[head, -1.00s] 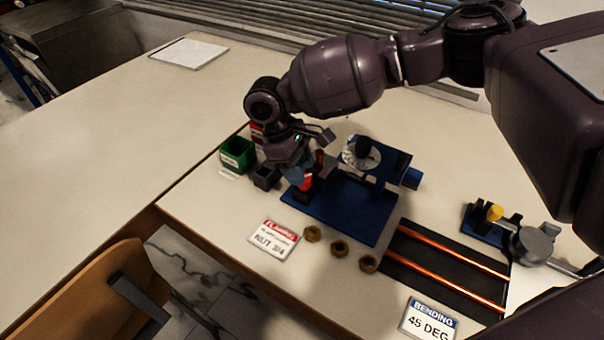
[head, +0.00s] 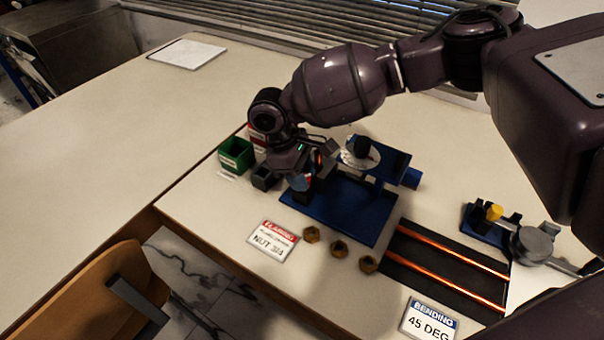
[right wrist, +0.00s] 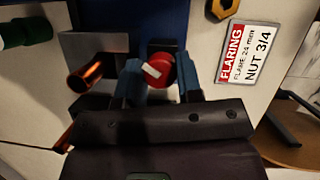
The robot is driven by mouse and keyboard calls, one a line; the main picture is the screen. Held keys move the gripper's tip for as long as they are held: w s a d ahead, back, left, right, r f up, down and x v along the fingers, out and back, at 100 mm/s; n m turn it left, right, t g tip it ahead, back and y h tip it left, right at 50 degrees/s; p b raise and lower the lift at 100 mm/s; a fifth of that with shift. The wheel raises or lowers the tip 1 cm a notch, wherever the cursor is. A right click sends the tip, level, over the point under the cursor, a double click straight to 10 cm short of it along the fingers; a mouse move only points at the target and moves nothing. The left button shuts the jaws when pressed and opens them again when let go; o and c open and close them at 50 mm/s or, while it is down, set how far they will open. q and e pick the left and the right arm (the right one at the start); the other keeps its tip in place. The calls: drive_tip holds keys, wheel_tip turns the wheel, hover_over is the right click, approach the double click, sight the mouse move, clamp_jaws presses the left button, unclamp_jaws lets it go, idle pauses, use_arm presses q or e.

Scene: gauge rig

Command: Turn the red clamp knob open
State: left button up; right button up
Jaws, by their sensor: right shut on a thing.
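The red clamp knob (right wrist: 159,69), with a white mark on its top, sits between the two fingers of my right gripper (right wrist: 160,77) in the right wrist view. The gripper is shut on it, one finger on each side. In the head view, my right gripper (head: 301,182) is low over the left part of the blue base plate (head: 345,218) and mostly hides the knob. A copper tube (right wrist: 85,79) stands by the grey clamp block (right wrist: 92,46), left of the knob in the wrist view. My left gripper is not in view.
A blue yoke (head: 393,163) with a disc stands on the plate's right. A green bin (head: 236,154) and a dark box (head: 264,178) are at left. Copper tubes (head: 450,252) lie on a black mat at right.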

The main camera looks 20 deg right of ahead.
drive_tip(key=shift+r+n+p, duration=0.2)
drive_tip(key=shift+n+p, duration=0.4)
drive_tip(key=shift+n, duration=0.1)
drive_tip(key=shift+a+n+t+h+p, duration=0.1)
drive_tip(key=shift+n+t+h+p, duration=0.25)
drive_tip(key=shift+n+p, duration=0.3)
drive_tip(key=shift+n+t+p, duration=0.45)
drive_tip(key=shift+n+p, duration=0.25)
drive_tip(key=shift+n, duration=0.35)
drive_tip(key=shift+f+n+t+p, duration=0.1)
drive_tip(key=shift+n+t+p, duration=0.3)
drive_tip(key=shift+n, duration=0.4)
drive_tip(key=shift+s, duration=0.1)
drive_tip(key=shift+f+n, duration=0.1)
drive_tip(key=shift+n, duration=0.2)
drive_tip(key=o, duration=0.6)
